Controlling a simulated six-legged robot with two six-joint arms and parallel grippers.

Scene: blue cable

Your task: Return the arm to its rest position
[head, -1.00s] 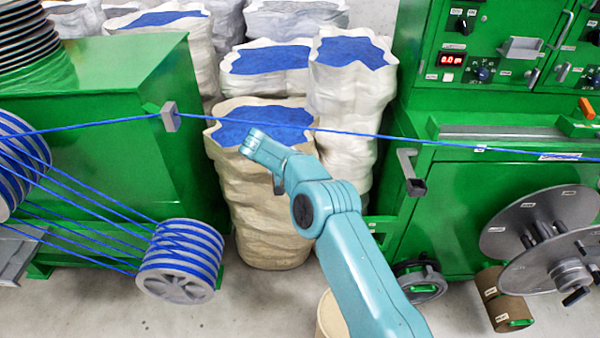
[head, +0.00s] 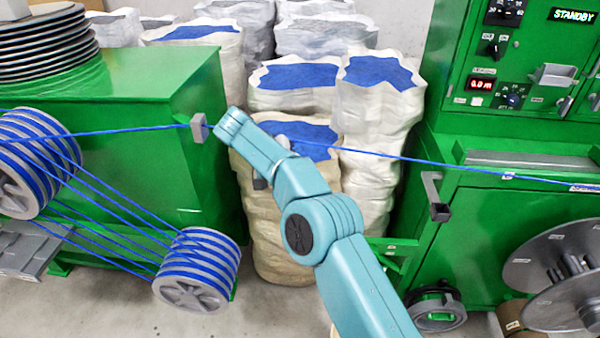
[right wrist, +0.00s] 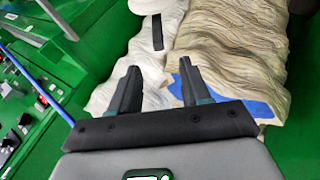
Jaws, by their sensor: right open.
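My right arm (head: 345,262) rises from the bottom of the head view and bends left in front of the sacks. Its far end overlaps the taut blue cable (head: 420,162) in the picture; I cannot tell whether they touch. In the right wrist view my right gripper (right wrist: 158,84) is open, its two dark fingers apart with nothing between them. Pale sacks (right wrist: 222,45) lie beyond the fingertips. The fingers cannot be made out clearly in the head view. My left gripper is not in view.
A green machine (head: 130,150) with cable-wound drums (head: 195,265) stands left. A green control cabinet (head: 500,240) with a grey bracket (head: 433,195) and reel (head: 560,270) stands right. Sacks of blue material (head: 380,110) fill the middle. Bare floor (head: 110,305) shows in front.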

